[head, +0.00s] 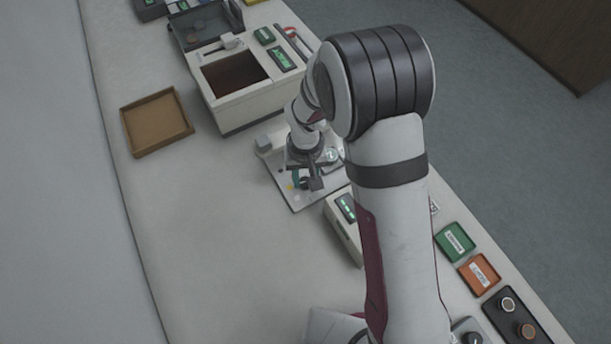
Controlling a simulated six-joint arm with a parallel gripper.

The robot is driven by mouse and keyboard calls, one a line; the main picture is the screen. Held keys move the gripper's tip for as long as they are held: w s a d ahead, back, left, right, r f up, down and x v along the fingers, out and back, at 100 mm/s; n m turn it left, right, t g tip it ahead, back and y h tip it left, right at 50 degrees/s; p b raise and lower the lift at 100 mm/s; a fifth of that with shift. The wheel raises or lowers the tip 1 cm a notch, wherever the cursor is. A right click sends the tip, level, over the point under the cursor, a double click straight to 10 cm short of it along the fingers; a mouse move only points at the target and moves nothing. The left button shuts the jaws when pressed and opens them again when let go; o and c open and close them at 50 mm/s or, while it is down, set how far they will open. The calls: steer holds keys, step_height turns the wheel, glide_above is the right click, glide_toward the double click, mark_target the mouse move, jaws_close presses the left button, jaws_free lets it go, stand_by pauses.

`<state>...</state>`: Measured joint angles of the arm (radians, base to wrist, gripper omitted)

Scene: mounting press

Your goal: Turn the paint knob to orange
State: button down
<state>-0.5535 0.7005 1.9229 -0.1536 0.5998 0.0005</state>
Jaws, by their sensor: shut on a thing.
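My gripper (306,183) is low over a light base plate (304,203) near the middle of the head view, pointing down. It is shut on the paint knob, which is mostly hidden by the fingers and wrist. A small yellow mark shows on the plate just left of the fingers. Where the knob points cannot be made out, and no orange mark can be picked out at this size.
A white machine (238,107) with a dark opening stands behind. A brown tray (157,122) lies to the left. A box with a green display (346,208) stands close right of the plate. Green (455,242) and orange (479,273) labelled trays are at right.

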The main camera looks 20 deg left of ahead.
mark_target(305, 182)
steer(key=m, duration=1.1)
steer(key=shift+m, duration=0.4)
stand_by(0.4)
steer(key=c, duration=0.5)
jaws_free()
steer(key=shift+a, duration=0.1)
steer(key=shift+r, duration=0.1)
step_height(305, 182, up, 16)
steer(key=shift+f, duration=0.2)
